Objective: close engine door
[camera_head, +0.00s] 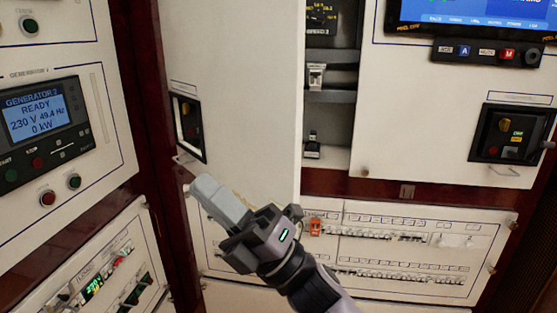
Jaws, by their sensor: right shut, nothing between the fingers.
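The engine door (238,95) looks to be the tall pale panel left of centre. It stands partly open, with a gap along its right edge that shows the compartment (328,125) behind. A dark inset latch (188,125) sits on the door's left part. My right gripper (205,188) is shut and empty, in front of the lower part of the door, pointing up and left. I cannot tell whether its fingertips touch the door. My left gripper is not in view.
A generator panel (38,125) with a lit screen fills the left side. A closed panel (425,110) with a dark latch (510,133) stands at right. A monitor (475,15) is at top right.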

